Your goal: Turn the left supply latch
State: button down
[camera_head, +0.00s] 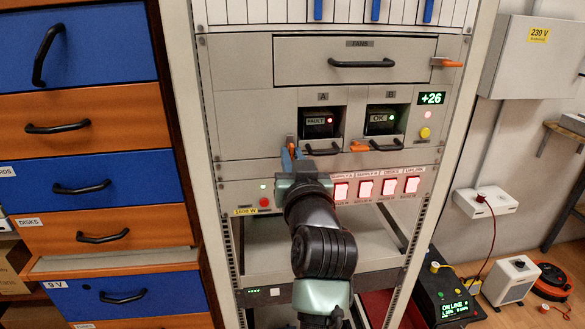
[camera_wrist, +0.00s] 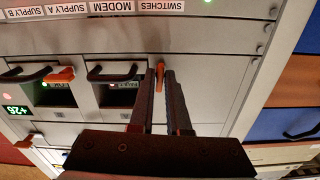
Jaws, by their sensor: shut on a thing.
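The left supply latch is a small orange lever (camera_head: 291,141) at the lower left of supply A (camera_head: 320,123), whose screen reads FAULT beside a red light. The lever stands upright. In the wrist view, the latch (camera_wrist: 160,70) shows between the two finger tips. My gripper (camera_head: 292,156) is shut on the latch, with its fingers on either side; it also shows in the wrist view (camera_wrist: 162,78). My wrist and arm hide part of the panel below the latch.
Supply B (camera_head: 383,121) reads OK, and its orange latch (camera_head: 360,146) lies flat. A dark handle (camera_head: 322,149) sits just right of the held latch. Lit red switches (camera_head: 365,188) line the panel below. The fan drawer (camera_head: 356,63) is above.

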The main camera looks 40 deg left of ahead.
jog(key=shift+n+b, duration=0.35)
jog(key=shift+n, duration=0.25)
jog(key=c, duration=0.9)
grip_release()
jog(key=b+v, duration=0.1)
jog(key=v, duration=1.2)
jog(key=s+d+r+m+t+h+p, duration=0.1)
jog(key=d+r+m+t+h+p, duration=0.2)
jog(key=d+r, duration=0.5)
jog(key=s+d+r+m+t+h+p, duration=0.2)
jog(key=d+r+t+h, duration=0.4)
jog(key=r, duration=1.1)
jog(key=s+d+r+m+t+h+p, duration=0.2)
jog(key=d+r+m+t+h+p, duration=0.2)
jog(key=d+r, duration=0.7)
jog(key=shift+s+d+r+m+t+h+p, duration=0.15)
jog(key=shift+r+m+t+p, duration=0.1)
jog(key=shift+r+t+p, duration=0.3)
jog(key=shift+d+r+m+t+h+p, duration=0.15)
jog(key=shift+r+m+t+p, duration=0.15)
jog(key=shift+t+p, duration=0.45)
